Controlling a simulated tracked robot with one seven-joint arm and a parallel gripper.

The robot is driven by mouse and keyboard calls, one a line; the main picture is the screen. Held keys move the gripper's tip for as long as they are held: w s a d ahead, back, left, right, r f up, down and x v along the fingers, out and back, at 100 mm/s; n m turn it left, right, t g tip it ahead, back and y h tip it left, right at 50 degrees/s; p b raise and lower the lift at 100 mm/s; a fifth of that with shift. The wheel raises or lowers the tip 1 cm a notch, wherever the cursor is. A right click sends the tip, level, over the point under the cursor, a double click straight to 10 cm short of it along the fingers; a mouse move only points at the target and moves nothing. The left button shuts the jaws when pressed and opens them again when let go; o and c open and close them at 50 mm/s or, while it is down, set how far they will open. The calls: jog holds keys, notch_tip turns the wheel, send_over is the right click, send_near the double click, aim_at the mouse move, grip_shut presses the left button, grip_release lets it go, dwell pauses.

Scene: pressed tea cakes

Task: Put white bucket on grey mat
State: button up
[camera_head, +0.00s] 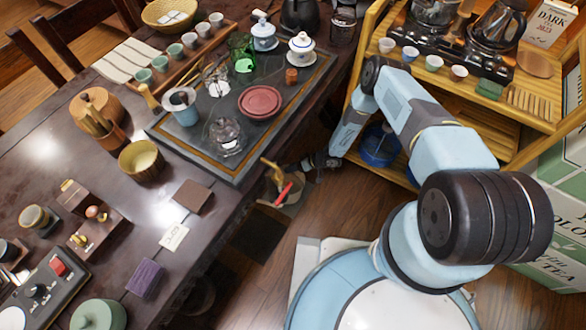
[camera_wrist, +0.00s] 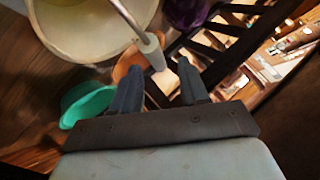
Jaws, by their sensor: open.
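In the wrist view, a large cream-white bucket (camera_wrist: 75,30), cut off by the top edge, lies beyond my fingers at the upper left. A thin metal rod with a pale grip (camera_wrist: 152,52) crosses in front of it, and the grip sits near the gap between my fingertips. My gripper (camera_wrist: 160,68) is open. In the head view my gripper (camera_head: 318,162) is low beside the table's edge, and the white bucket cannot be clearly made out. A dark grey mat (camera_head: 205,150) with a brown border lies on the table and carries tea ware.
A green bowl (camera_wrist: 85,103) is left of my fingers in the wrist view. In the head view, a maroon dish (camera_head: 260,101) and a glass pot (camera_head: 226,134) occupy the mat.

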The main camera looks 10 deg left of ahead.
jog(key=v, duration=1.2)
